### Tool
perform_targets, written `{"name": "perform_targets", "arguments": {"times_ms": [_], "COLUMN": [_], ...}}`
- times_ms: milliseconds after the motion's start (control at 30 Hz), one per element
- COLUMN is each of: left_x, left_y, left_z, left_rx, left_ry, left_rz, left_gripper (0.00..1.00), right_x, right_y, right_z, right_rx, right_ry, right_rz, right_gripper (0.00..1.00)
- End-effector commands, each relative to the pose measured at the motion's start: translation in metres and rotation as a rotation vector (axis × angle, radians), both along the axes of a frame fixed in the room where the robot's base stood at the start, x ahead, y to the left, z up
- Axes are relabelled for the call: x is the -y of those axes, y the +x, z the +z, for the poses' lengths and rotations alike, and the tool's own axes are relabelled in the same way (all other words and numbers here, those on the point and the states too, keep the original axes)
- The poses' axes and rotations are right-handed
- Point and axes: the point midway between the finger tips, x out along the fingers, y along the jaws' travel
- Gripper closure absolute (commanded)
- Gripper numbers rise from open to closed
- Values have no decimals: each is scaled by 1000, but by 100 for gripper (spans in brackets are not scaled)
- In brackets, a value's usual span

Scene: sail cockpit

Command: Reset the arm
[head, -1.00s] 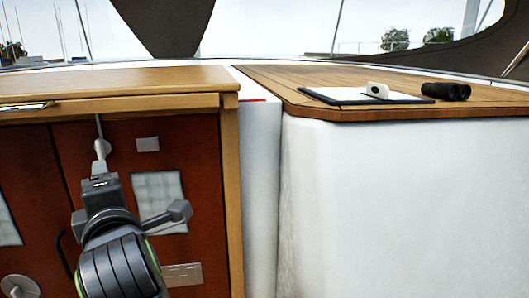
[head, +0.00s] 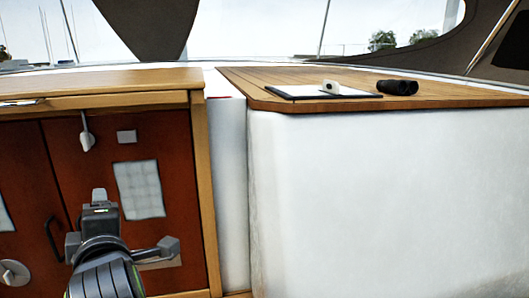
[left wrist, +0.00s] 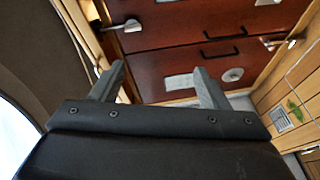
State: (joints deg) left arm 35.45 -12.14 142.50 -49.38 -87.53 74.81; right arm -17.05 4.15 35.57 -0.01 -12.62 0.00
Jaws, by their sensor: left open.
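My left gripper (head: 99,198) is in front of the red-brown cabinet doors (head: 185,190), below a hanging metal latch or lever (head: 86,138), with a visible gap between them in the picture. In the left wrist view its two grey fingers (left wrist: 160,82) stand wide apart with nothing between them, and the cabinet doors (left wrist: 180,60) lie beyond. My right gripper is in neither view.
A wooden counter (head: 480,98) at right carries a clipboard (head: 300,92), a small white object (head: 331,87) and black binoculars (head: 397,87). A white wall (head: 390,200) stands below it. Door handles (head: 53,240) stick out from the cabinet.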

Motion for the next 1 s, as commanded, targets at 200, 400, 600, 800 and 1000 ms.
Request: {"name": "perform_targets", "arguments": {"times_ms": [200,400,600,800,1000], "left_x": [-7,-17,-26,-30,-30], "left_y": [1,-11,-49,-113,-181], "left_z": [-51,-128,-222,-305,-360], "left_rx": [-195,-481,-821,-1119,-1318], "left_ry": [127,309,517,684,793], "left_rz": [-57,-177,-385,-657,-929], "left_gripper": [31,31,31,31,31], "right_x": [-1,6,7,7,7], "right_y": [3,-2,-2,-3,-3], "right_z": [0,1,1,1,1], "right_rx": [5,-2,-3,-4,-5], "right_ry": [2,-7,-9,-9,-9], "right_rz": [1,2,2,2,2], "right_gripper": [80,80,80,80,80]}}
